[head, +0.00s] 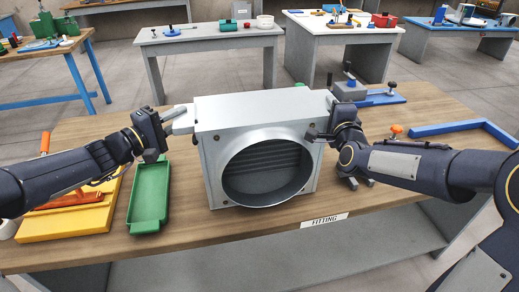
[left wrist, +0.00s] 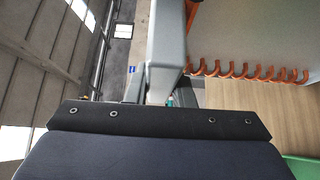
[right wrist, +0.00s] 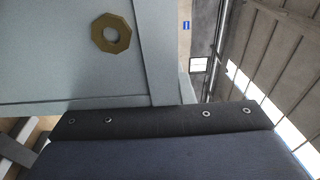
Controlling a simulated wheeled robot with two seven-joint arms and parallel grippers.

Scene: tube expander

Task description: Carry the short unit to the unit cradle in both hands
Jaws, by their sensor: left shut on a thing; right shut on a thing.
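The short unit (head: 225,165) is a pale grey metal box with a wide round duct collar facing me. It stands upright over the middle of the fitting table; I cannot tell whether its base touches the wood. My left gripper (head: 166,127) is shut on the light grey handle (head: 182,120) at its left side. My right gripper (head: 328,125) is shut at its right side, with the grip partly hidden by the wrist. The unit's grey side with a brass octagonal nut (right wrist: 111,32) fills much of the right wrist view. I cannot pick out the unit cradle with certainty.
On the table (head: 270,237), a green tray (head: 149,195) and a yellow board (head: 75,215) lie left of the unit. A blue-based fixture (head: 380,97) stands behind right, and a blue angled bar (head: 450,128) lies at right. Other benches stand behind.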

